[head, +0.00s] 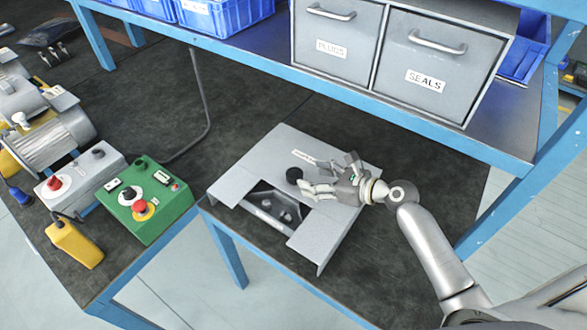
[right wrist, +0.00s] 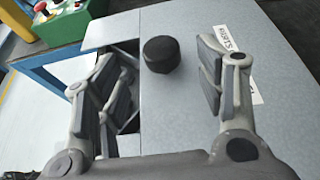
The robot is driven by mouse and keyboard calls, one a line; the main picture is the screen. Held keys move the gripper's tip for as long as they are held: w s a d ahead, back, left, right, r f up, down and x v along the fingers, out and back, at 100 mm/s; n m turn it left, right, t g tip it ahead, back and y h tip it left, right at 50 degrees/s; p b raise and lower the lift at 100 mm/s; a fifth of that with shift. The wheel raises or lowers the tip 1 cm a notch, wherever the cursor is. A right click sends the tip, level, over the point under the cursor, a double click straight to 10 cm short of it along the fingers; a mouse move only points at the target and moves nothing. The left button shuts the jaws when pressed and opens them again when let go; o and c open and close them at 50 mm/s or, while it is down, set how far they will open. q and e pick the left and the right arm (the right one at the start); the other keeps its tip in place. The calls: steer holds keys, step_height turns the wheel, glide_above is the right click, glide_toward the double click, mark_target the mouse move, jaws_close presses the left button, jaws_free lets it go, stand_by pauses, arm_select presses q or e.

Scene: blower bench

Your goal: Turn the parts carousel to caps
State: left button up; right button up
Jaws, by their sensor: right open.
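The parts carousel (head: 260,150) is a grey box on the bench, with a black round knob (head: 294,175) on its flat top. A front cut-out (head: 275,207) shows a dark tray with small round parts and a white label too small to read. My right gripper (head: 320,173) is open above the top, just right of the knob. In the right wrist view the knob (right wrist: 161,54) shows between the two open fingers, near the tips, with gaps on both sides. Contact cannot be seen. A white label on the top (right wrist: 232,38) is partly hidden by a finger. My left gripper is not in view.
A green control box (head: 150,197), a grey switch box (head: 80,180) and a yellow pendant (head: 74,243) stand left of the carousel. Drawers marked PLUGS (head: 333,45) and SEALS (head: 430,70) sit on the shelf behind.

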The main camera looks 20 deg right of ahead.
mark_target(297, 174)
steer(key=x, duration=0.5)
steer(key=shift+x, duration=1.15)
steer(key=shift+f, duration=0.1)
steer(key=c, duration=0.5)
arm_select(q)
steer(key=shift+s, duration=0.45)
arm_select(e)
jaws_close()
